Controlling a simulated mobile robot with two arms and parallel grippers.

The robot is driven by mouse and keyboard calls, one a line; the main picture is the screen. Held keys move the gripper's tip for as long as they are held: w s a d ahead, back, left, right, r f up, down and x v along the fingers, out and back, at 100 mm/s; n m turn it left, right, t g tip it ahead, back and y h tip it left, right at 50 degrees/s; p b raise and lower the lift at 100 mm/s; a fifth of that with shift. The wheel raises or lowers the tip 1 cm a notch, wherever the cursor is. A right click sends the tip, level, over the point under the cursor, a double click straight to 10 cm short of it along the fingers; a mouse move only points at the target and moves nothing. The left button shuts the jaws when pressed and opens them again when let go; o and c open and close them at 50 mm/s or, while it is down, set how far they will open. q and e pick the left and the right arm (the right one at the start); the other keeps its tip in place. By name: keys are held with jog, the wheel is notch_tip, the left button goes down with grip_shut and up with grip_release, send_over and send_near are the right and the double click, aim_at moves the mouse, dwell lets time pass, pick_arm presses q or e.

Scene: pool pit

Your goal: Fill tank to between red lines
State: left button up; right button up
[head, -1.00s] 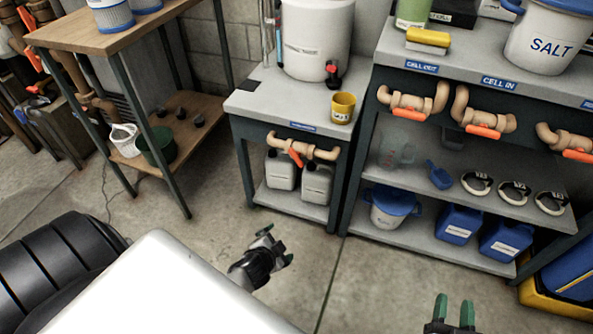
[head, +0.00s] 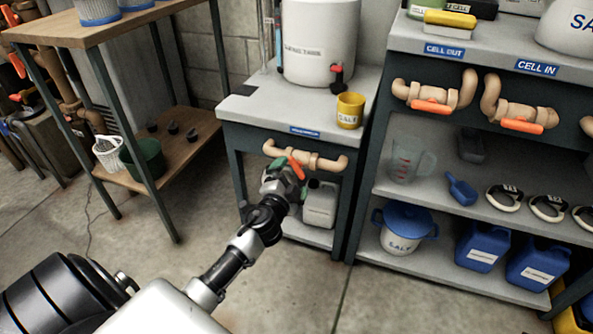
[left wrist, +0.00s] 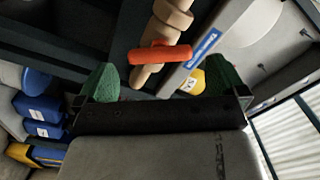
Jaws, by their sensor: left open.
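The white tank (head: 318,45) stands on the small grey cabinet's top (head: 235,108). A clear upright tube (head: 271,40) is beside its left side; I cannot make out red lines or a water level. Below the top runs a tan pipe (head: 328,163) with a valve whose orange handle (head: 296,166) is partly behind my gripper. My left gripper (head: 288,178) is open in front of that valve. In the left wrist view the orange handle (left wrist: 160,54) lies beyond and between the green fingertips (left wrist: 160,82), apparently not gripped. My right gripper is out of view.
A yellow salt cup (head: 350,110) sits near the cabinet top's front right. The right bench has more orange-handled valves (head: 432,106) and a shelf with a clear jug (head: 408,163). A wooden table (head: 100,35) stands left. The floor between is clear.

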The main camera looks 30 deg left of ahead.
aim_at(295, 170)
pick_arm(q)
jog(key=shift+b+x, duration=0.35)
jog(key=shift+x, duration=1.85)
jog(key=shift+c, duration=0.3)
jog(key=c, duration=0.7)
